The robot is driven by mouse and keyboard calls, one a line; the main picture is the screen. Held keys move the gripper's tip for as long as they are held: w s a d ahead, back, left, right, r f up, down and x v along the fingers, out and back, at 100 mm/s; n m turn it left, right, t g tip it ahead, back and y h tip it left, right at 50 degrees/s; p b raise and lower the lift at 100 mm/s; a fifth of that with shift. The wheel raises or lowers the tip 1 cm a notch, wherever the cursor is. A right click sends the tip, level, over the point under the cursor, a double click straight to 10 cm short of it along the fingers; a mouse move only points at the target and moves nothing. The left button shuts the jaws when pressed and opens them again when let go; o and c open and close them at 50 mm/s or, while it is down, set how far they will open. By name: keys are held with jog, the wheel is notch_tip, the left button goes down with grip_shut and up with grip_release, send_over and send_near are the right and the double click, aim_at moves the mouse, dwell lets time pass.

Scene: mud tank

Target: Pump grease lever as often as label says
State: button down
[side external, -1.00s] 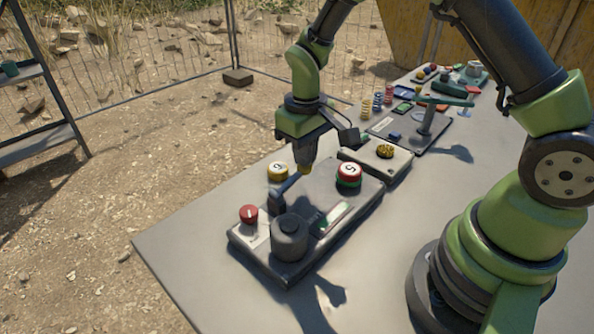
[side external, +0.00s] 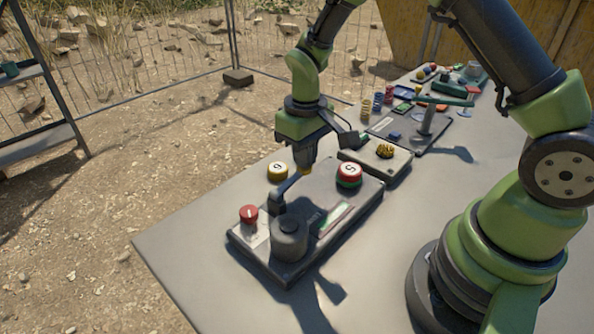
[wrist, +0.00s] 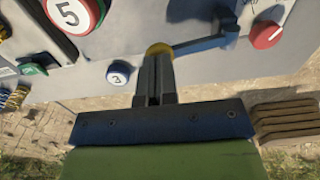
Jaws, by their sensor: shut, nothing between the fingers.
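The grease lever is a dark bar (side external: 288,186) with a yellow knob (side external: 305,170), on a grey panel (side external: 262,261) at the table's near left. In the wrist view the bar (wrist: 205,43) runs right from the knob (wrist: 158,49). My gripper (side external: 303,168) points down with its fingers shut and empty. In the wrist view its fingertips (wrist: 155,60) are at the yellow knob; I cannot tell whether they touch it. A pale label (side external: 315,218) lies beside a round dark housing (side external: 289,238); its text is too small to read.
More devices stand farther back. The table's front is clear.

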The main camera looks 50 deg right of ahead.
jog(key=shift+f, duration=1.5)
jog(key=shift+r, duration=4.1)
